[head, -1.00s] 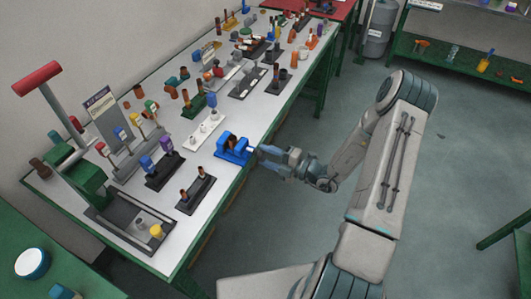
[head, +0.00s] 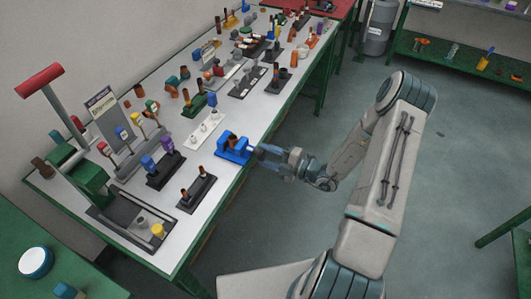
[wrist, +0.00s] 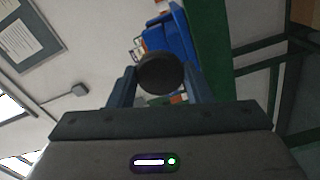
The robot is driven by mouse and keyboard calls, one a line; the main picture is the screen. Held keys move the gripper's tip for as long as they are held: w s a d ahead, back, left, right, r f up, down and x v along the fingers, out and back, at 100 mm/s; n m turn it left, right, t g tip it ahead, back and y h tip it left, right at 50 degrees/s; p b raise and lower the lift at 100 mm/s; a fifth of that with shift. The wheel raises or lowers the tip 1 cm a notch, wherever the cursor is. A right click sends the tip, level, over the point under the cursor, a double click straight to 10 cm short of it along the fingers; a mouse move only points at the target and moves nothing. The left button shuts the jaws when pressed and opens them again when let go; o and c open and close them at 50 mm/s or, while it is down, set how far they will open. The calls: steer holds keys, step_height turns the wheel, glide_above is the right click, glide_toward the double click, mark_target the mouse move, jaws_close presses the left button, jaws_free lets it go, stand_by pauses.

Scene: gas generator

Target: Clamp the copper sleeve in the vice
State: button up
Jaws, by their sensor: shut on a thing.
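The blue vice (head: 236,154) stands at the front edge of the white table and also shows in the wrist view (wrist: 176,38). The copper sleeve (head: 231,140) stands upright between its jaws. From here I cannot tell how tightly the jaws hold it. My gripper (head: 258,150) reaches in from the right at the vice's handle end. In the wrist view a dark round handle end (wrist: 160,73) sits between my two fingers, and they are shut on it. The handle's shaft is hidden behind its round end.
A black stand with copper-coloured pieces (head: 197,190) and a white block with small posts (head: 207,128) stand near the vice. A green press with a red handle (head: 83,175) is at the left. The floor right of the table is clear around my arm.

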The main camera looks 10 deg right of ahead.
steer(key=shift+m+p, duration=0.9)
steer(key=shift+m, duration=0.2)
steer(key=o, duration=1)
steer(key=n+b, duration=0.1)
steer(key=n, duration=0.4)
steer(key=shift+n, duration=0.3)
steer(key=c, duration=1)
